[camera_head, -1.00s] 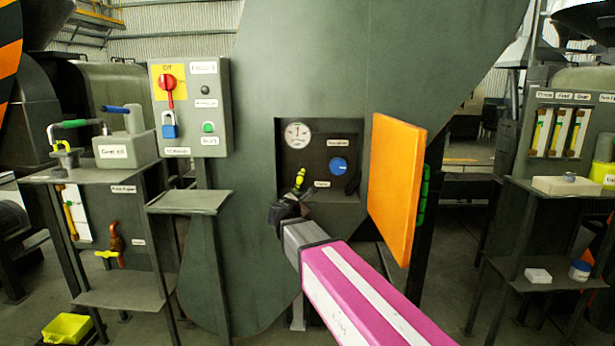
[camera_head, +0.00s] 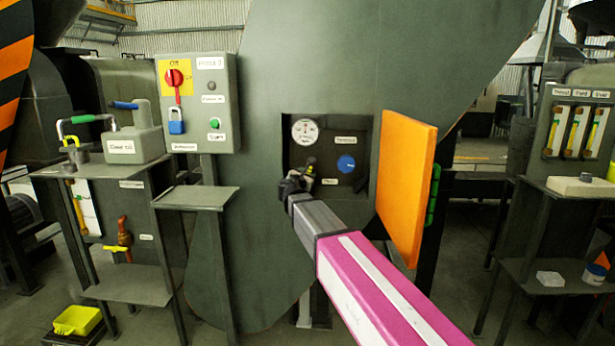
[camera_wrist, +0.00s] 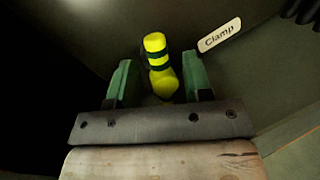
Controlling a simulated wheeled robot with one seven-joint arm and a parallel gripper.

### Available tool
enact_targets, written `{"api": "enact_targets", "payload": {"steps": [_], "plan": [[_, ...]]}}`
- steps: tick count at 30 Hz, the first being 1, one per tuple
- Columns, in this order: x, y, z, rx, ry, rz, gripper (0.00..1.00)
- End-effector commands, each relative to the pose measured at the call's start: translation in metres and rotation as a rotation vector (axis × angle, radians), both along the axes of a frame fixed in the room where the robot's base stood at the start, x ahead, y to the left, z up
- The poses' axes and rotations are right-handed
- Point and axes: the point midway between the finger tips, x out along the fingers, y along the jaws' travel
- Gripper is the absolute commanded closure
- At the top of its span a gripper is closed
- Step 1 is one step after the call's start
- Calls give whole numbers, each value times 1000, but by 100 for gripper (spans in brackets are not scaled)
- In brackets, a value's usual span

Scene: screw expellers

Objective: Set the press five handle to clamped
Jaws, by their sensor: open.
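The yellow handle with dark bands (camera_wrist: 158,65) stands in the recess in the press, beside a label reading "Clamp" (camera_wrist: 220,34). In the head view its tip (camera_head: 311,161) shows just above my gripper (camera_head: 296,184). In the wrist view my gripper (camera_wrist: 160,82) is open, with one green finger on each side of the handle. Whether either finger touches it I cannot tell. The lower end of the handle is hidden behind my gripper.
A round gauge (camera_head: 305,131) and a blue knob (camera_head: 346,163) are in the same recess. An orange door panel (camera_head: 405,185) stands open close to the right of my arm. A grey control box (camera_head: 198,103) with a red switch and blue padlock is at left.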

Motion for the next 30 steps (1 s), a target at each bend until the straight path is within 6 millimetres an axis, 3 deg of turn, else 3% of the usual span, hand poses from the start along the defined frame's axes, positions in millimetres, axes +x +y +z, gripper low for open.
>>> {"api": "enact_targets", "payload": {"steps": [12, 17, 30], "plan": [[8, -3, 0, 1, 0, 0, 54], [8, -3, 0, 1, 0, -1, 100], [7, -5, 0, 66, -2, -4, 100]]}}
